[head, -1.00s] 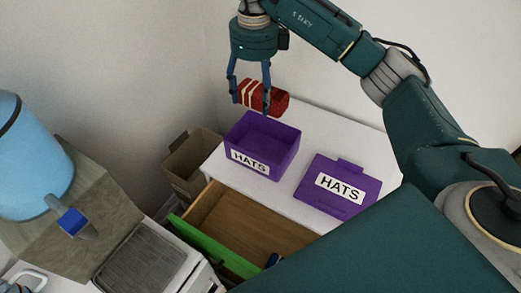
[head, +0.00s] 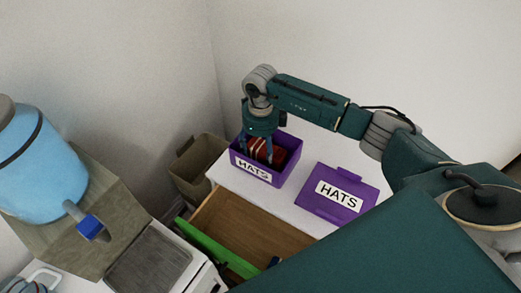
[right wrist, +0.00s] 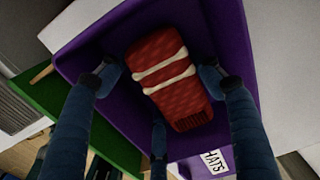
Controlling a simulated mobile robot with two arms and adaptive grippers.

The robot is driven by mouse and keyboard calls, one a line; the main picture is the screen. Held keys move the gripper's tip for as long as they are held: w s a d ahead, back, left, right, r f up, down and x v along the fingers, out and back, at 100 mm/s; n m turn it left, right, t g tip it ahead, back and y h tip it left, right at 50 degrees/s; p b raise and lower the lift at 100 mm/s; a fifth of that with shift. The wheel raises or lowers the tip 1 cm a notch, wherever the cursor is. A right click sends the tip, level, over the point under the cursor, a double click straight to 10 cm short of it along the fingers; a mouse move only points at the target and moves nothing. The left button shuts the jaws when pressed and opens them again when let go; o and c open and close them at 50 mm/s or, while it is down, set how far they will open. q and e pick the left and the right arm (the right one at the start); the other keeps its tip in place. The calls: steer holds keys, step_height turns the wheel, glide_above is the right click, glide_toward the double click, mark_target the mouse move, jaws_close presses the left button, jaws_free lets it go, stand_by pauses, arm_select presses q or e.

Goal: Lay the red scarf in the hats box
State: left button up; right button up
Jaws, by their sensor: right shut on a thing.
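The red scarf (head: 279,155), rolled up with pale bands, is down inside the open purple hats box (head: 289,170). My right gripper (head: 257,153) reaches down into the box and is shut on the scarf. In the right wrist view the scarf (right wrist: 170,85) lies between my fingers, with the box's purple inside (right wrist: 105,45) around it. Whether the scarf touches the box floor is hard to tell. The box stands on the white cabinet top at its back left corner. My left gripper is not in view.
A purple lid (head: 352,205) marked HATS lies right of the box. Below, a wooden drawer (head: 240,222) with a green front (head: 215,250) stands open. A brown bin (head: 197,168) is left of the box. A blue dispenser (head: 38,160) stands further left.

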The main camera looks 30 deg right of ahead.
steer(key=shift+f, duration=0.4)
steer(key=shift+f, duration=0.15)
steer(key=o, duration=1.2)
